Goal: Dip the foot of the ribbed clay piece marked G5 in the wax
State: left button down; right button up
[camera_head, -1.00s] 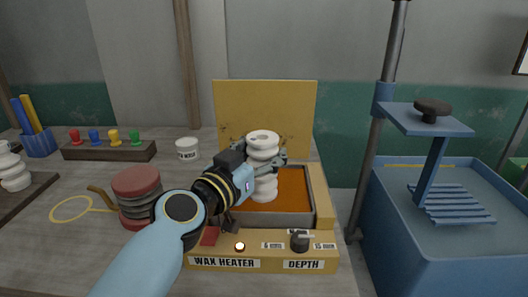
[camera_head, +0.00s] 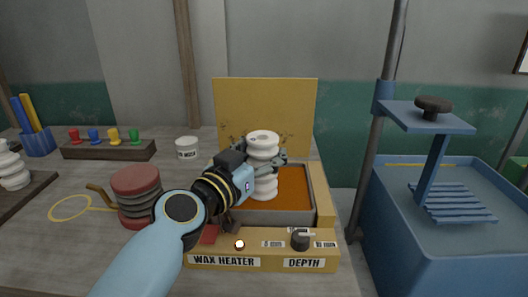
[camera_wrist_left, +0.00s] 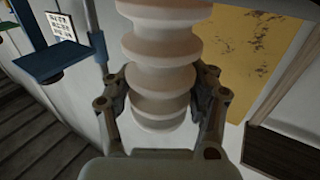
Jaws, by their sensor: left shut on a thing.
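A white ribbed clay piece (camera_head: 263,143) stands upright in my left gripper (camera_head: 262,165), which is shut around its middle. In the left wrist view the ribbed piece (camera_wrist_left: 168,60) sits between the two fingers of my left gripper (camera_wrist_left: 165,105). I cannot read a G5 mark on it. The piece is over the wax heater's tray of orange-brown wax (camera_head: 295,188). Its lower end shows against the wax, and I cannot tell whether it touches. The wax heater (camera_head: 262,262) has a DEPTH knob (camera_head: 300,240) and a small lit lamp (camera_head: 239,245) on its front. My right gripper is not in view.
A yellow panel (camera_head: 235,115) stands behind the heater. Left of it are a stack of dark discs with a red top (camera_head: 136,181), a white tub (camera_head: 187,148) and a rack of coloured pegs (camera_head: 108,150). Another white ribbed piece (camera_head: 12,170) stands at far left. A blue press (camera_head: 430,118) is right.

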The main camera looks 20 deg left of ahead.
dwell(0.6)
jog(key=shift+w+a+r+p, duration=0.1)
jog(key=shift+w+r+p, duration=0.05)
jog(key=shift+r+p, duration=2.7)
